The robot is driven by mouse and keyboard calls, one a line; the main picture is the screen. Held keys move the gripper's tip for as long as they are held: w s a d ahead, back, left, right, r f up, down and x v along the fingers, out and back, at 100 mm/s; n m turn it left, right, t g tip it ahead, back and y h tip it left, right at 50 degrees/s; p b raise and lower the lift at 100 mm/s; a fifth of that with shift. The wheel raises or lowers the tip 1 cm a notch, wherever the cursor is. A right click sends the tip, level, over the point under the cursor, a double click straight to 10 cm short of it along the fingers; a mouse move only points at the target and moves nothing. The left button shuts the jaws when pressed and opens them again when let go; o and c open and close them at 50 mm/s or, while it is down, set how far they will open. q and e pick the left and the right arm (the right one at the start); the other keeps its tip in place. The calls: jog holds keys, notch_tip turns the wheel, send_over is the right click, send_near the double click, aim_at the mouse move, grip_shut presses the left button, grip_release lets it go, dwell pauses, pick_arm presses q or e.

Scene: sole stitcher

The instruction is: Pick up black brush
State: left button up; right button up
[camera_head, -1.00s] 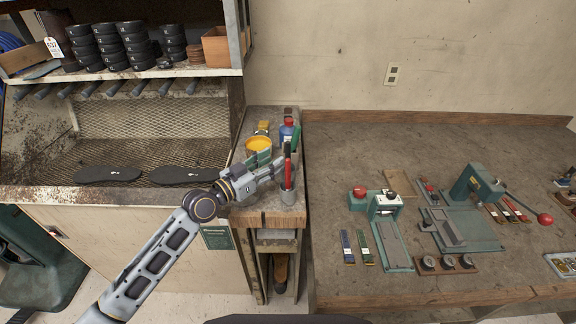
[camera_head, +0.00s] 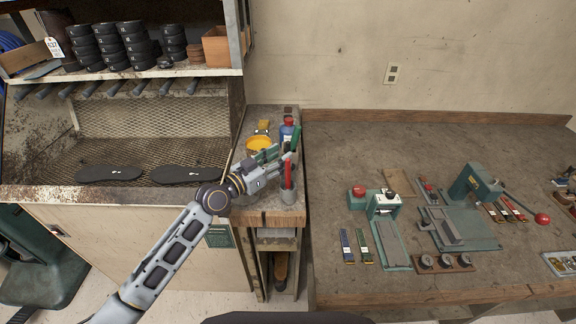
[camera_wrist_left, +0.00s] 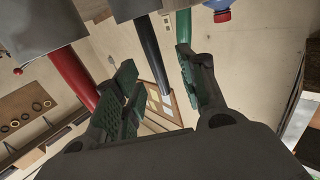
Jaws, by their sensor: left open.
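A black brush handle (camera_wrist_left: 150,50) shows in the left wrist view, in the gap between the fingers of my open left gripper (camera_wrist_left: 155,65). I see no finger pressed on it. A red handle (camera_wrist_left: 72,75) lies to its left and a green handle (camera_wrist_left: 184,25) to its right, partly behind a finger. The red handle (camera_head: 288,174) and green handle (camera_head: 295,138) stand there; the black one is hidden by the gripper. My right gripper is out of view.
A yellow-filled can (camera_head: 258,143) and a blue bottle with red cap (camera_head: 287,128) stand close behind the gripper. The shelf unit (camera_head: 160,195) is on the left. The workbench (camera_head: 340,140) on the right carries presses and small tools.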

pick_arm(q)
jog(key=shift+p+x, duration=0.6)
jog(key=shift+x, duration=1.45)
jog(key=shift+s+r, duration=0.1)
grip_shut()
